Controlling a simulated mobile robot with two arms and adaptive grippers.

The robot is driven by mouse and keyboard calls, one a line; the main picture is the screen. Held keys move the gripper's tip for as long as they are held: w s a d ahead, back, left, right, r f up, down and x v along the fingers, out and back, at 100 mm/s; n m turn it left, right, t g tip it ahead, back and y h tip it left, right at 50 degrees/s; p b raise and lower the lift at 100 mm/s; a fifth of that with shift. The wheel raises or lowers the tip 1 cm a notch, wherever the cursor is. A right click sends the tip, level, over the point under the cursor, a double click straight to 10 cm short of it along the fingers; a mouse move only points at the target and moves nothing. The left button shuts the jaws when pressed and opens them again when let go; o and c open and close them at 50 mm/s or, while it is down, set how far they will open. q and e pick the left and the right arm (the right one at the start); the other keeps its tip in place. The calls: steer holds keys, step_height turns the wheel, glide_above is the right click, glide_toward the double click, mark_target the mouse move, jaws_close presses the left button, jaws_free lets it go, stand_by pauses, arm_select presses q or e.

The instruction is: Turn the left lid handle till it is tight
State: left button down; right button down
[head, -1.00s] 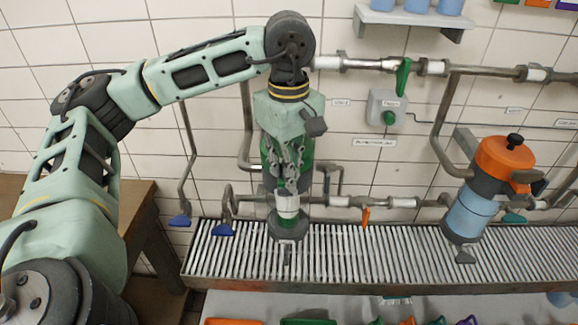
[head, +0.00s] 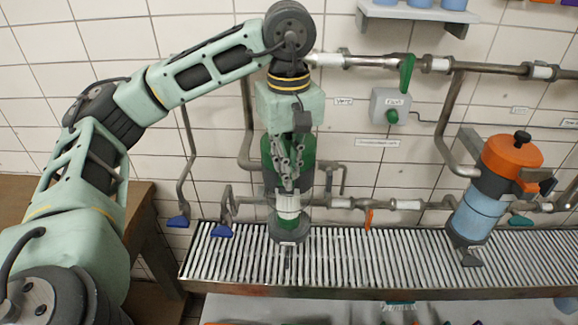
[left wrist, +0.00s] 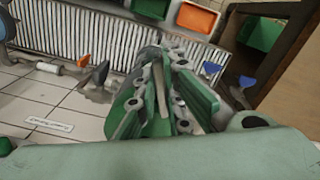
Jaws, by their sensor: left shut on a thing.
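The left housing stands at the pipe run in the head view, with a green lid (head: 307,148) and a pale lower part (head: 288,206). My left gripper (head: 287,178) reaches down in front of the lid, its fingers close together. In the left wrist view my left gripper (left wrist: 163,95) is shut around a narrow grey piece, apparently the lid handle (left wrist: 162,90), with green lid surface beside it (left wrist: 128,102). The fingers hide most of the handle. My right gripper is in neither view.
The right housing has an orange lid (head: 512,155) and a blue body (head: 478,213). A slatted grating (head: 400,255) runs below. Pipes with a green valve lever (head: 406,73), an orange lever (head: 369,218) and blue levers (head: 221,231) lie close around. A wooden table (head: 140,200) stands at left.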

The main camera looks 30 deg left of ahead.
arm_select(q)
steer(key=c, duration=1.9)
jaws_free()
steer(key=shift+o, duration=0.2)
steer(key=shift+r, duration=0.1)
step_height(320, 180, up, 12)
steer(key=shift+c, duration=0.6)
